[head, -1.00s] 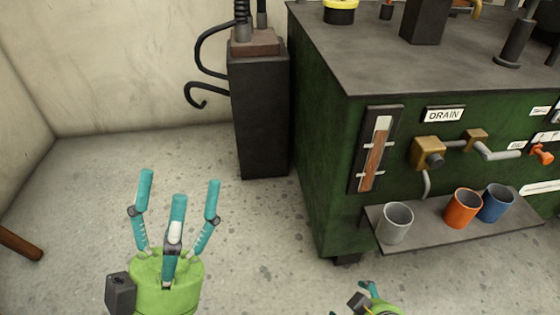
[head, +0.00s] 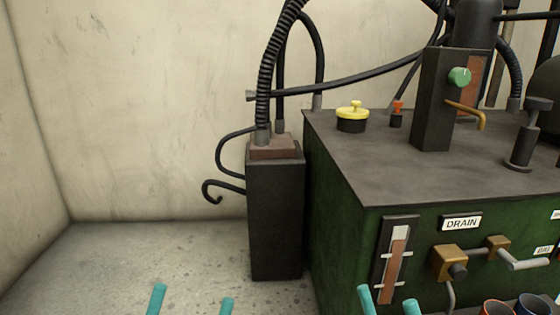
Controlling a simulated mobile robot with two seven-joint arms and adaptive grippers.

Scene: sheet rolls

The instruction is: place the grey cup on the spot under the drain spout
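The grey cup is not in view now. The drain spout (head: 449,296) is a grey bent pipe under a brass valve (head: 448,263), below the DRAIN label (head: 461,223). The spot under it is below the picture's edge. My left gripper (head: 192,302) shows only teal fingertips at the bottom edge, spread apart, over the floor left of the machine. My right gripper (head: 389,303) shows two teal fingertips at the bottom edge, apart, in front of the machine and left of the spout. Its palm and anything between its fingers lower down are hidden.
The rims of an orange cup (head: 496,306) and a blue cup (head: 535,304) show at the bottom right. The green machine's dark top (head: 380,165) carries a yellow-lidded pot (head: 352,117) and posts. A dark pillar (head: 276,215) with hoses stands left of it.

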